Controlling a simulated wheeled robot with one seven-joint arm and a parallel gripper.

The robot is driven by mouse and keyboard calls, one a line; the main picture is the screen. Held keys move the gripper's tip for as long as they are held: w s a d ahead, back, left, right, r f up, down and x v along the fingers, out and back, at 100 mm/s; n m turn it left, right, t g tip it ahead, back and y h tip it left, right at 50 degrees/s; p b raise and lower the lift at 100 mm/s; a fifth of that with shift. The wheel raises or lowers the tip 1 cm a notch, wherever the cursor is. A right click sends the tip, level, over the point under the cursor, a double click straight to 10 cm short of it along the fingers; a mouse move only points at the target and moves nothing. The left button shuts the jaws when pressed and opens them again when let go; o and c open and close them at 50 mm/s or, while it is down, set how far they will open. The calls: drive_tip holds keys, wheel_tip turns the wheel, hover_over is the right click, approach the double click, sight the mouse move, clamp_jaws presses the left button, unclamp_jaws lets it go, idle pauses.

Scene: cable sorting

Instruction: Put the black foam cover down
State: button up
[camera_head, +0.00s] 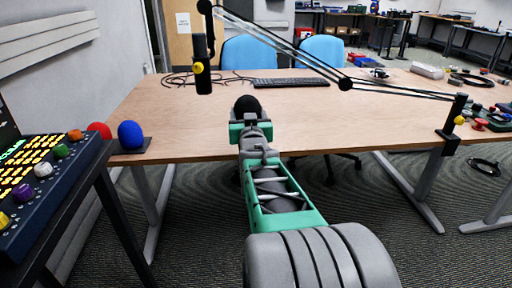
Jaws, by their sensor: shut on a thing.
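The black foam cover (247,103) is a dark round ball at the far end of my arm, in the middle of the head view. My gripper (249,115) is shut on it, and the cover shows just beyond the gripper, over the near part of the wooden table (320,125). My gripper hides the cover's lower part, and I cannot tell whether it touches the table. A blue foam cover (131,134) and a red foam cover (99,130) stand at the table's left front corner, by a dark flat plate (138,148).
A black microphone (202,76) hangs left of my gripper from a boom arm (290,55) clamped at the right. A keyboard (290,82) and loose cables (178,80) lie at the back. A mixer (45,175) stands at left. The tabletop right of my gripper is clear.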

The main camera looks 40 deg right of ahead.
drive_tip(key=w+d+f+b, duration=0.1)
drive_tip(key=w+d+f, duration=0.1)
drive_tip(key=d+f, duration=0.1)
drive_tip(key=w+d+f+b, duration=0.1)
drive_tip(key=w+d+f, duration=0.2)
drive_tip(key=w+d+f+b, duration=0.1)
drive_tip(key=w+d+f, duration=0.1)
drive_tip(key=d+f, duration=0.1)
drive_tip(key=shift+w+d, duration=0.2)
drive_tip(key=shift+d, duration=0.1)
drive_tip(key=shift+w+d+f+b, duration=0.1)
drive_tip(key=shift+f+b, duration=0.55)
drive_tip(key=shift+f, duration=1)
drive_tip(key=shift+f, duration=0.1)
drive_tip(key=shift+f+b, duration=0.15)
drive_tip(key=shift+b, duration=0.15)
drive_tip(key=o, duration=1.3)
